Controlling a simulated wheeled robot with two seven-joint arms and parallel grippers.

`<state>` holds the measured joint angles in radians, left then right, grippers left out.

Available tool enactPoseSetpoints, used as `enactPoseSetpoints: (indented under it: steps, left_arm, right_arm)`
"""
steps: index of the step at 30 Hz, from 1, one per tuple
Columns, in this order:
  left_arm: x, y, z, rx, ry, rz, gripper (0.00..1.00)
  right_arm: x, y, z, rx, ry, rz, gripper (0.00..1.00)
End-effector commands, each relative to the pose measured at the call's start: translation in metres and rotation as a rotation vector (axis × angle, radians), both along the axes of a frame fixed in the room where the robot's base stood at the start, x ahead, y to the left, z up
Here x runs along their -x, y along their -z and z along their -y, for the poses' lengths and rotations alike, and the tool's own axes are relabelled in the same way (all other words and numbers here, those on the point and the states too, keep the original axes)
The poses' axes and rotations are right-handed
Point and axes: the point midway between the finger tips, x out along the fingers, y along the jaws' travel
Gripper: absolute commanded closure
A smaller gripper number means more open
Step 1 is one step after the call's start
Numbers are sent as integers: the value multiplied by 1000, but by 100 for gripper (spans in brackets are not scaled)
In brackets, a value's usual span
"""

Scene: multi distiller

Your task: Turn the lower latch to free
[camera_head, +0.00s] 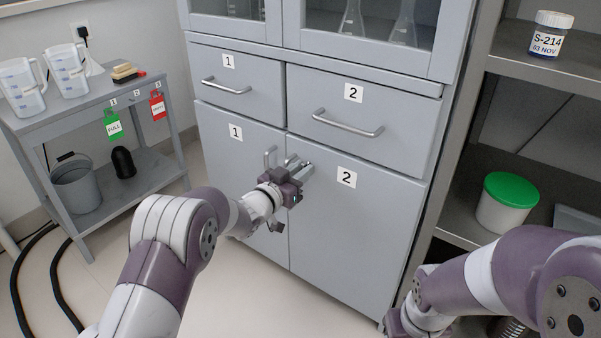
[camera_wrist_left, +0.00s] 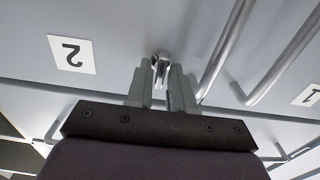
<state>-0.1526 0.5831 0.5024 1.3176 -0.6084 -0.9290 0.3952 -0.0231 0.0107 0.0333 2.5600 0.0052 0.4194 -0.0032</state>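The lower latch (camera_wrist_left: 160,66) is a small shiny metal piece on the lower cabinet doors. My left gripper (camera_wrist_left: 160,85) has its two grey fingers close on either side of it, with the latch's end between the fingertips. In the head view my left gripper (camera_head: 299,171) is at the seam between lower doors 1 (camera_head: 238,155) and 2 (camera_head: 352,225), and it hides most of the latch. My right arm (camera_head: 470,280) comes in at the lower right; its hand is low at the frame's bottom edge and its fingers cannot be made out.
Metal door handles (camera_head: 270,158) stand close beside my left gripper. Drawers with bar handles (camera_head: 347,124) are above the doors. At right, a shelf holds a green-lidded tub (camera_head: 506,203) and a labelled jar (camera_head: 551,35). A grey cart (camera_head: 140,172) with pitchers is at left.

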Motion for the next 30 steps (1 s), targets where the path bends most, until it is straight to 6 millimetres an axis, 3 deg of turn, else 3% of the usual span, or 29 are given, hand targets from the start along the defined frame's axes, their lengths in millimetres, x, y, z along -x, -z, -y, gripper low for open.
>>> enactPoseSetpoints:
  steps: [2, 17, 30]
  left_arm:
    - [0, 0, 0, 0, 0, 0, 100]
    - [0, 0, 0, -68, 0, 51, 100]
    - [1, 1, 1, -373, 0, 272, 100]
  right_arm:
    - [0, 0, 0, 0, 0, 0, 57]
    - [0, -1, 0, 0, 0, 0, 57]
    - [0, 1, 0, 0, 0, 0, 57]
